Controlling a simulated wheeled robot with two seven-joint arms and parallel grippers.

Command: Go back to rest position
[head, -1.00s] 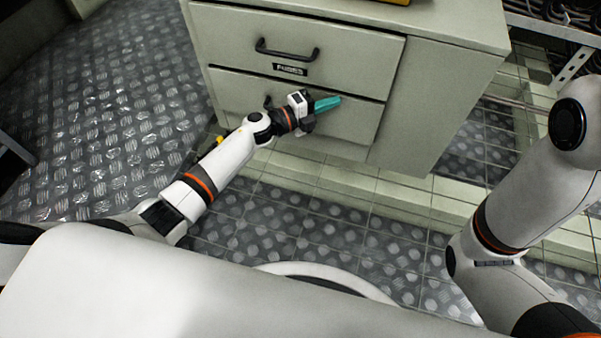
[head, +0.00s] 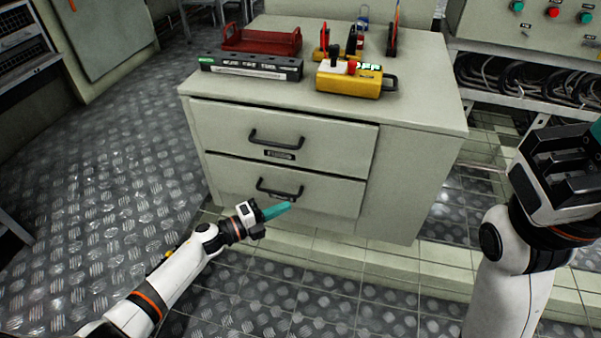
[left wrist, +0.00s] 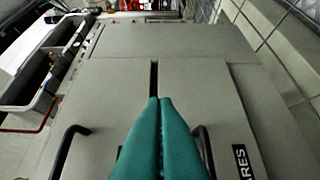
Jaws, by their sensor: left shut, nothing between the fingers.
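My left gripper (head: 288,206) is shut and empty in the head view, its teal fingers in front of the lower drawer (head: 325,192) of the grey-green cabinet, just below that drawer's dark handle (head: 280,190). In the left wrist view the teal fingers (left wrist: 154,102) meet in front of the cabinet front, with a drawer handle (left wrist: 72,148) to one side. Both drawers look shut. My right gripper (head: 595,132) is at the right edge of the head view, raised; only a bit of its teal fingers shows, so its opening is hidden.
The cabinet top (head: 420,115) holds a yellow remote control (head: 350,82), a black box (head: 250,68), a red tray (head: 262,39) and a tool rack. A control panel (head: 540,18) and cable shelf (head: 530,82) stand at the right. The patterned floor at the left is mostly clear.

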